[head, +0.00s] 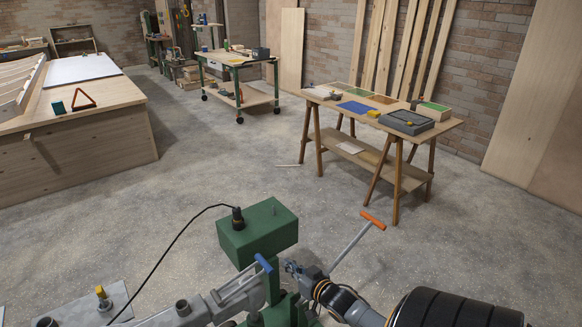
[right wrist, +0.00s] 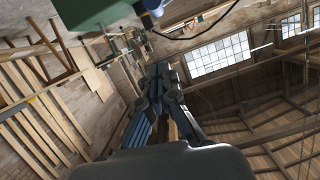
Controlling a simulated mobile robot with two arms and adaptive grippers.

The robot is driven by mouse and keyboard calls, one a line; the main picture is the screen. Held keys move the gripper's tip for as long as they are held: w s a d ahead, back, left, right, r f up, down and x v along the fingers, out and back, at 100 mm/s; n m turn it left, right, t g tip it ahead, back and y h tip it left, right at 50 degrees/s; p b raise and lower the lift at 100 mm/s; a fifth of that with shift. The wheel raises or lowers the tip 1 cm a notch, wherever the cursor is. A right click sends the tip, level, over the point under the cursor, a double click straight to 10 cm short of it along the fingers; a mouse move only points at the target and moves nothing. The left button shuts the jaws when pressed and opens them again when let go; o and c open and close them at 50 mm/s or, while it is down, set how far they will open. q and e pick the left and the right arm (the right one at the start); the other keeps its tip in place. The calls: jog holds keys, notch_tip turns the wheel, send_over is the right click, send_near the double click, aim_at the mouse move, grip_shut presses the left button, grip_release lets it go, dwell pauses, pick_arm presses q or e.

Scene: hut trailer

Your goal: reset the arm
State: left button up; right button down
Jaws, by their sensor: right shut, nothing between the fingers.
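My right gripper (head: 291,267) shows at the bottom middle of the head view, at the end of my arm coming in from the lower right. Its tips lie close to a blue handle (head: 264,263) in the picture; I cannot tell whether they touch. In the right wrist view the fingers (right wrist: 159,72) are together and hold nothing. My left gripper is not in view.
A green box (head: 258,232) with a black cable stands just beyond my right gripper. An orange-handled bar (head: 372,219) slants up beside it. A trestle table (head: 385,128), a wheeled workbench (head: 240,88) and a wooden platform (head: 70,150) stand farther off. The concrete floor between is mostly clear.

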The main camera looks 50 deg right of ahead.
jog(key=shift+s+a+r, duration=0.1)
jog(key=shift+s, duration=0.1)
dwell(0.5)
jog(key=s+a+f+n+g, duration=0.1)
jog(key=s+a+f+g, duration=0.15)
jog(key=s+f, duration=0.4)
jog(key=s+a+f+g+y, duration=0.1)
jog(key=s+a+f+g, duration=0.2)
jog(key=f, duration=0.7)
jog(key=s+a+f+n+g, duration=0.1)
jog(key=s+a+f, duration=0.35)
jog(key=f, duration=0.45)
jog(key=s+a+f+n+g, duration=0.1)
jog(key=s+a+f, duration=0.3)
jog(key=s, duration=0.4)
jog(key=s+a+f+n+g+y, duration=0.1)
jog(key=s+a+f+g, duration=0.3)
jog(key=s+a, duration=0.3)
jog(key=s+a+f+n+g+y, duration=0.1)
jog(key=s+a+f+n+g, duration=0.1)
jog(key=s+a+f, duration=0.3)
jog(key=s, duration=0.4)
jog(key=shift+s+a+f, duration=0.2)
jog(key=shift+s+a, duration=0.05)
jog(key=shift+a, duration=0.15)
